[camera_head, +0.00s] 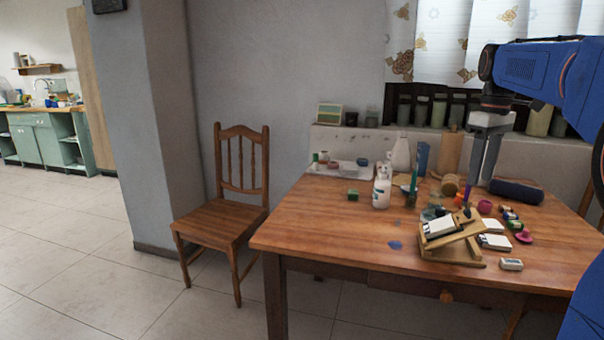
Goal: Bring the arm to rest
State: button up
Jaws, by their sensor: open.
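My gripper (489,168) hangs pointing down over the back right part of the wooden table. Its two grey fingers stand a small way apart, with nothing seen between them. My blue arm (540,68) reaches in from the right edge of the view, above the table. The fingertips are close to a dark blue pouch (517,191) on the table, and I cannot tell whether they touch it.
The wooden table (330,225) is cluttered at the back and right with a white bottle (381,192), a small wooden easel (450,240) and several small items. Its front left is mostly clear. A wooden chair (225,215) stands left of it; the tiled floor beyond is free.

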jog(key=s+a+f+m+t, duration=0.1)
jog(key=s+a+f, duration=0.35)
jog(key=s, duration=0.25)
jog(key=s+a+f+m+t, duration=0.1)
jog(key=s+a+f+m, duration=0.15)
jog(key=s+a, duration=0.4)
jog(key=s+a+f+m+t, duration=0.1)
jog(key=s+a+f, duration=0.1)
jog(key=s+f, duration=0.6)
jog(key=s+a+f+m+t, duration=0.1)
jog(key=s+a+f, duration=0.1)
jog(key=s+f, duration=0.6)
jog(key=shift+a+f+t, duration=0.35)
jog(key=shift+t, duration=0.05)
